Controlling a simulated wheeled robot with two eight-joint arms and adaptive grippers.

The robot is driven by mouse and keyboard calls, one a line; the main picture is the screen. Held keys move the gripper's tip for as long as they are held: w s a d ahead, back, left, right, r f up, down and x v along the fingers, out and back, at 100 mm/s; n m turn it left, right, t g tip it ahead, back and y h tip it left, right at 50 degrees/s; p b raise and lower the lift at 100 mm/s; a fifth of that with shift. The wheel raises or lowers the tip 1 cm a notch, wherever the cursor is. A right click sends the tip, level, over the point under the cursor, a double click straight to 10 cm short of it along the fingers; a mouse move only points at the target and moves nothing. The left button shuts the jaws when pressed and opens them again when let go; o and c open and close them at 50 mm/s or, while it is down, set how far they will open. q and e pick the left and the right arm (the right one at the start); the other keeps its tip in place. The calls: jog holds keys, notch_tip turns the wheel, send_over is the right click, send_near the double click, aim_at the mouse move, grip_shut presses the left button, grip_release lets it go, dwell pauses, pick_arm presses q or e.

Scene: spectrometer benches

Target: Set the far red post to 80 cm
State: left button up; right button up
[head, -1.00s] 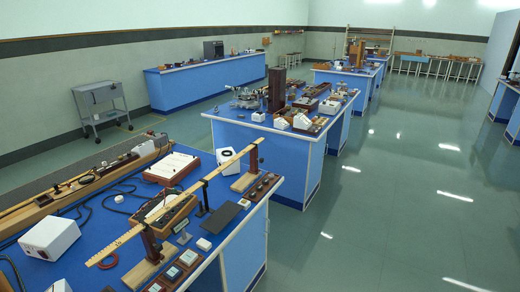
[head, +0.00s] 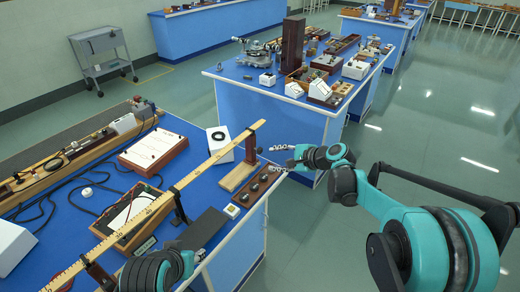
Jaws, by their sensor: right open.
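A yellow wooden metre stick (head: 200,171) runs diagonally above the blue near bench in the head view. A nearer red post (head: 97,271) is under the near end, and a dark stand (head: 179,206) is near the middle. My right gripper (head: 273,158) is open and empty, just right of the far post and apart from it. My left gripper (head: 203,255) is low at the bench's front edge; its fingers are small and their opening is unclear.
A dark block with round knobs (head: 258,187) lies beside the far post's base. A white box (head: 222,142) stands behind the stick. A dark flat plate (head: 204,229) lies in front. A second blue bench (head: 262,103) stands beyond; the floor at right is clear.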

jog(key=w+f+m+t+y, duration=0.1)
jog(key=w+f+m+y, duration=0.15)
jog(key=w, duration=0.25)
jog(key=w+f+m+y, duration=0.1)
jog(key=w+f+m, duration=0.2)
jog(key=w, duration=0.2)
jog(key=m+t+y+p, duration=0.1)
jog(key=m+t+y, duration=0.1)
jog(key=m, duration=0.3)
send_near(261, 151)
jog(key=x, duration=0.6)
jog(key=b+x, duration=0.1)
jog(key=x, duration=0.3)
jog(key=shift+w+d+f, duration=0.15)
jog(key=shift+f, duration=0.15)
jog(key=shift+w+a+r+b, duration=0.1)
jog(key=shift+w+a+b, duration=0.15)
jog(key=shift+a+b, duration=0.1)
grip_shut()
